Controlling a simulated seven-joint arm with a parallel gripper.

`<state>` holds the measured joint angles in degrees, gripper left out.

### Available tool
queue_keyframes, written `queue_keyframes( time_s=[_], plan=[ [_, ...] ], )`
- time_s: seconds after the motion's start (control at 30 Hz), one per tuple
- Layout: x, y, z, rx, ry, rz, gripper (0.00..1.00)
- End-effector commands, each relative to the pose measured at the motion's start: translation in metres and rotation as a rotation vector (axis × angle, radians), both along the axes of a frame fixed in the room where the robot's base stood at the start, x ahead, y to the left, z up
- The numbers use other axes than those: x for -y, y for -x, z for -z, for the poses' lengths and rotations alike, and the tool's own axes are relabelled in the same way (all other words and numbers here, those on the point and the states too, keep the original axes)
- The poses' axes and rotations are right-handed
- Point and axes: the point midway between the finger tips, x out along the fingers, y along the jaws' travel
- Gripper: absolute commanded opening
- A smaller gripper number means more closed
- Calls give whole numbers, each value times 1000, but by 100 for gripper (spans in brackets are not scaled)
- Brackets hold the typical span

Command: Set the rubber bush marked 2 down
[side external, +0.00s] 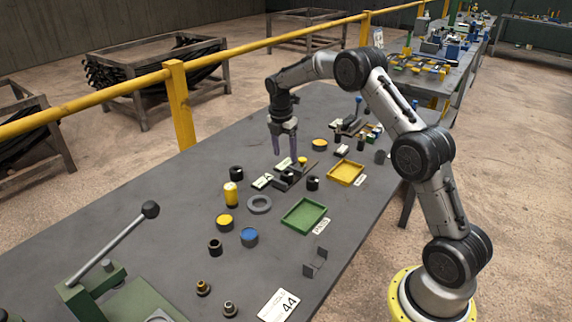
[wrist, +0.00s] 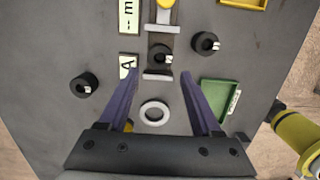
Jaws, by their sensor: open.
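My gripper (side external: 284,152) is open and empty, pointing down above the table near the small dark rack. In the wrist view its fingertips (wrist: 159,76) are spread wide apart. A black bush (wrist: 159,55) stands in the rack (wrist: 158,76), between two pale end plates, and lies just beyond the fingertips in that view. A second black bush (wrist: 84,85) stands on the bare table to the left; it also shows in the side view (side external: 236,173). A third (wrist: 205,43) stands right of the rack. Their white marks are too small to read, so I cannot tell which is 2.
A grey ring (side external: 259,204) and a green tray (side external: 303,214) lie in front of the rack. A yellow tray (side external: 345,172) is to the right. White label cards (side external: 262,181) lie beside the rack. A lever press (side external: 108,275) stands at the near left.

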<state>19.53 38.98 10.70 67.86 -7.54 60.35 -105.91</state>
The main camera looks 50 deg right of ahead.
Motion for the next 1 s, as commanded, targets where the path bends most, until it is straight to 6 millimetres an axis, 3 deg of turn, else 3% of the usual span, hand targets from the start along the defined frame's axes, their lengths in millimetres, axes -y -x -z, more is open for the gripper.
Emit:
queue_keyframes(
  time_s=[0.13,0.43,0.57,0.67,0.8,1.0],
  plan=[
    [-3,-1,-21,3,1,-1,66],
    [-7,1,-38,10,1,13,66],
    [-25,14,-68,55,0,102,66],
    [-51,35,-104,118,-9,232,66],
    [-90,80,-149,211,-41,446,66],
    [-139,157,-189,332,-123,754,66]
  ],
)
